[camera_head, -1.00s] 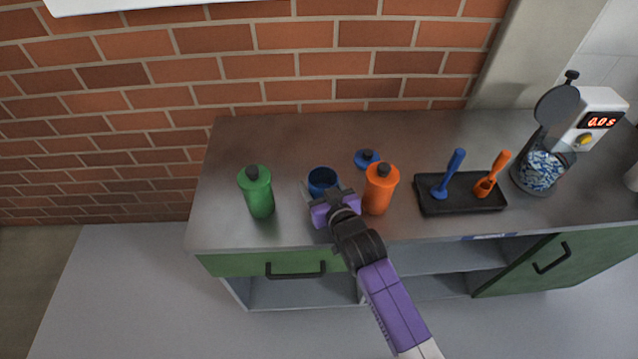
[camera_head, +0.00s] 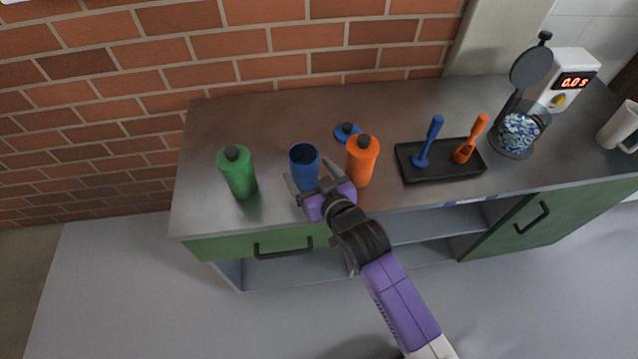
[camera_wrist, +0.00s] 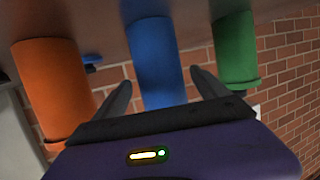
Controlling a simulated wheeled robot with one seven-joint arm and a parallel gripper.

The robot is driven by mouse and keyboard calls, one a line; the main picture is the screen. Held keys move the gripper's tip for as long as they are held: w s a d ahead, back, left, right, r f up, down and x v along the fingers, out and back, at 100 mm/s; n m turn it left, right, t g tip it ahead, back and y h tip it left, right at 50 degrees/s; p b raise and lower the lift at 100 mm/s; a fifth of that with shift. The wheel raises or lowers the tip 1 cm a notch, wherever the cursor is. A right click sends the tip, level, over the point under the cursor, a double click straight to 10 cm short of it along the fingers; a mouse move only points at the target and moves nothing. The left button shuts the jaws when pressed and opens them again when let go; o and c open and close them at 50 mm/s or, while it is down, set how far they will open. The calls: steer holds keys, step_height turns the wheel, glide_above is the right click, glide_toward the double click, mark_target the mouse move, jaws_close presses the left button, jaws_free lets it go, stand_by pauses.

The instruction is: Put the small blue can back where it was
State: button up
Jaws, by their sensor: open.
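The small blue can (camera_head: 304,168) stands upright and open-topped on the counter, between the green bottle (camera_head: 238,173) and the orange bottle (camera_head: 361,161). Its blue lid (camera_head: 346,132) with a dark knob lies on the counter behind, near the orange bottle. My gripper (camera_head: 312,188) is open at the front of the can. In the wrist view the blue can (camera_wrist: 157,60) shows between and beyond the two spread fingers (camera_wrist: 162,88). I cannot tell whether either finger touches it.
A black tray (camera_head: 408,172) holding a blue and an orange utensil lies right of the orange bottle. Farther right are a grinder (camera_head: 516,135) with blue-white contents, a display reading 0.0 s (camera_head: 573,82) and a white mug (camera_head: 619,128). The counter's left end is clear.

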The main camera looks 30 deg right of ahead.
steer(key=v, duration=0.6)
steer(key=s, duration=1.9)
steer(key=s+r, duration=0.9)
steer(key=s, duration=0.5)
steer(key=shift+s+d, duration=0.35)
steer(key=shift+d, duration=0.1)
